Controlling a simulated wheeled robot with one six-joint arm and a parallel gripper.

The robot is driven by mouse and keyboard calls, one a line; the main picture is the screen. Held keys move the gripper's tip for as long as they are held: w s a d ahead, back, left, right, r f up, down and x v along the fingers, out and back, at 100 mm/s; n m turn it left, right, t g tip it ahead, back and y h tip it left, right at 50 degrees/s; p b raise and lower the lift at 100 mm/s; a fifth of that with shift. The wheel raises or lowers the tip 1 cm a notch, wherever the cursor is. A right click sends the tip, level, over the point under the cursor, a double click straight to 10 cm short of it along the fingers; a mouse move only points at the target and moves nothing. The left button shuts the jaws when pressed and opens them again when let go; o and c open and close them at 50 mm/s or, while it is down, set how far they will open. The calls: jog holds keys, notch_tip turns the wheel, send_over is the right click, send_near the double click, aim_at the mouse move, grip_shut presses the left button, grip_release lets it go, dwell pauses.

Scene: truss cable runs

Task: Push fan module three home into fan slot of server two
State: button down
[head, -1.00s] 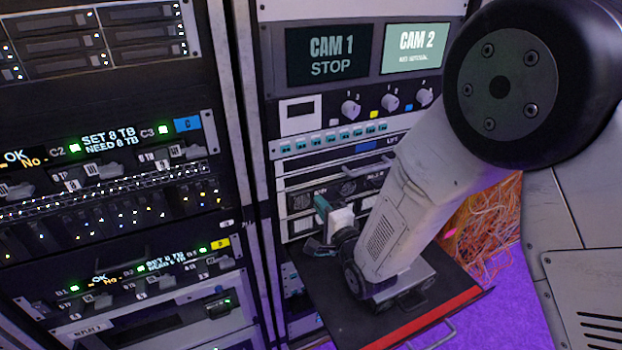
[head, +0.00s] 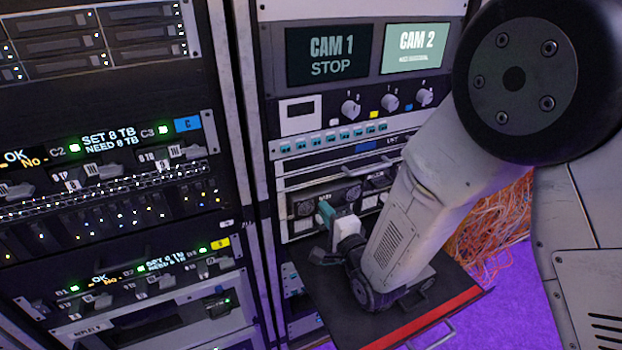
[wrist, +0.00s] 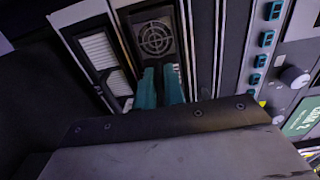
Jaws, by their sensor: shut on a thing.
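My gripper (head: 327,214) is at the front of a rack unit with round fan grilles, low in the right rack in the head view. Its teal fingers show in the wrist view (wrist: 161,88), close together at one end of a dark fan module (wrist: 157,38) with a round ringed grille. The fingers are shut on a part of the module that they largely hide, probably its handle. The module's face looks about level with the panels beside it; I cannot tell how deep it sits. No number on it is readable.
A white slatted panel (wrist: 100,48) lies beside the module. A dark shelf with a red front edge (head: 432,316) juts out below my arm. Teal-switched gear and two screens (head: 328,53) are above. Orange cables (head: 492,222) hang at the right.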

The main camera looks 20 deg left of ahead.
jog(key=shift+v, duration=1.9)
jog(key=c, duration=1.4)
grip_release()
jog(key=shift+s, duration=0.1)
jog(key=shift+d, duration=0.1)
jog(key=v, duration=0.7)
jog(key=shift+s+d, duration=0.2)
jog(key=shift+s, duration=0.05)
